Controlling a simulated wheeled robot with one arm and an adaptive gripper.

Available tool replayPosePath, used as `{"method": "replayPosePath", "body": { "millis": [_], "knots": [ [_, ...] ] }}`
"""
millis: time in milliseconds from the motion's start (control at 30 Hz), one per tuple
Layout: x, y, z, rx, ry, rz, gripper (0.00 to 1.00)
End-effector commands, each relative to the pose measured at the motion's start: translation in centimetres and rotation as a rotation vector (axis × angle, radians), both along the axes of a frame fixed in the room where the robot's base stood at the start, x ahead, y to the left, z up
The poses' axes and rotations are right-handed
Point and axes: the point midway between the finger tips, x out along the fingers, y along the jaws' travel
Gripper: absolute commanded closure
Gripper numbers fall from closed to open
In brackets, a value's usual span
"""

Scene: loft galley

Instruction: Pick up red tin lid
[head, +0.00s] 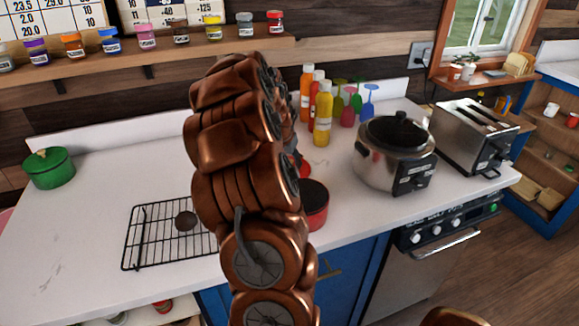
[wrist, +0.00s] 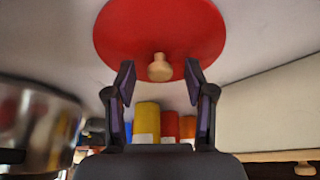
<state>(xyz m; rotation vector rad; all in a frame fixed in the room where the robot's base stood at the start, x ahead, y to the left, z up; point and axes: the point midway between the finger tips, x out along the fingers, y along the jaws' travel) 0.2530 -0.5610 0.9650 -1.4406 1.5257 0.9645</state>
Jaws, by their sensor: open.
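The red tin lid (wrist: 160,25) is a round red disc with a pale wooden knob (wrist: 160,68), at the top centre of the wrist view. My gripper (wrist: 160,82) is open, with one dark finger on each side of the knob in that view. I cannot tell whether either finger touches it. In the head view my copper arm hides the gripper and most of the lid; a red sliver (head: 304,168) shows at the arm's right edge. A red pot (head: 316,208) with a dark top stands just right of my arm, partly hidden.
A black wire rack (head: 150,238) with a small round item lies left of my arm. A steel cooker (head: 395,160) and a toaster (head: 470,135) stand right. A green pot (head: 48,169) stands far left.

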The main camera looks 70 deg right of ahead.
Motion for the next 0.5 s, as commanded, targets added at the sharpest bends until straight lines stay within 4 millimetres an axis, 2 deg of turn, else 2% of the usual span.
{"method": "replayPosePath", "body": {
  "millis": [200,500],
  "knots": [
    [0.01,-0.05,-0.03,-0.001,0.0,0.0,0.47],
    [0.01,-0.04,-0.01,-0.001,0.0,0.0,0.78]
  ]
}}
